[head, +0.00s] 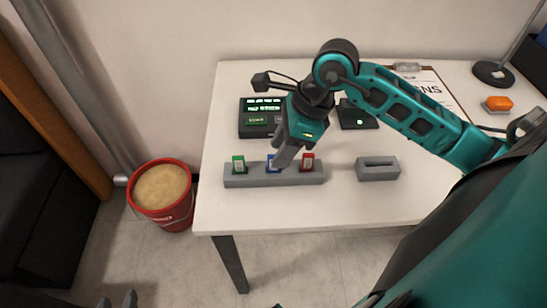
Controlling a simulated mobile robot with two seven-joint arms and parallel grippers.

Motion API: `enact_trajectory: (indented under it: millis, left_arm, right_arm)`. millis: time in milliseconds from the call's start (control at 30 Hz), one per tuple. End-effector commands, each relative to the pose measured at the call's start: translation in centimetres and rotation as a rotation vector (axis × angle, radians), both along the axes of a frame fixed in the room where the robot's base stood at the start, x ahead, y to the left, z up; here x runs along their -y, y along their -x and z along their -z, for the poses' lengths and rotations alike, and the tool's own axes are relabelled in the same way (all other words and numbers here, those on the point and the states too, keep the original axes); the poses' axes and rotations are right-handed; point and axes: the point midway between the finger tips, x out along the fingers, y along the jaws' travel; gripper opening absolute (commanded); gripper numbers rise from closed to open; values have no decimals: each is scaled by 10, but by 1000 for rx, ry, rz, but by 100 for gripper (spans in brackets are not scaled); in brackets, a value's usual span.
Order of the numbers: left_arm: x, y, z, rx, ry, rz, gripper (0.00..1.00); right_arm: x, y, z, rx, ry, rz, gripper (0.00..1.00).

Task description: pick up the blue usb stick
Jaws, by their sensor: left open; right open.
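The blue USB stick (270,168) stands in the middle of a grey holder (245,181), between a green stick (238,165) and a red stick (307,162). My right gripper (284,161) reaches down from above at the blue stick and hides part of it. Its fingers are open, close around or just beside the stick; I cannot tell which, or whether they touch it. My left gripper (117,301) shows only its open fingertips at the bottom left edge, low over the floor and far from the table.
A grey slotted block (378,174) lies right of the holder on the white table (330,210). Behind are a black device with green displays (254,119), a clipboard (440,91), an orange object (498,104) and a lamp base (493,73). A red bucket (172,217) stands on the floor.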

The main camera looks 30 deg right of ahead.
Motion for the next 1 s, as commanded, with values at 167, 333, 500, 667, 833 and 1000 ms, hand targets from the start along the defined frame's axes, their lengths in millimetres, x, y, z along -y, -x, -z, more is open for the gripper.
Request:
enact_trajectory:
  millis: [167, 333, 500, 667, 833, 1000]
  left_arm:
    - [1, -2, 0, 6, 2, 1, 44]
    - [1, -3, -1, 4, 3, 2, 44]
    - [2, -3, -1, 4, 3, 2, 44]
    - [2, -3, -1, 5, 4, 3, 44]
    - [2, -3, -1, 6, 4, 3, 44]
    - [2, -3, 0, 4, 3, 2, 44]
  right_arm:
    - [-9, -8, 26, -2, -4, 1, 40]
    - [-13, -10, 37, 0, -1, 0, 40]
    - [-13, -10, 37, 0, 0, 0, 40]
    - [-13, -10, 37, -1, 0, 0, 29]
    - [-13, -10, 37, -1, 0, 0, 13]
    - [-13, -10, 37, 0, 0, 0, 0]
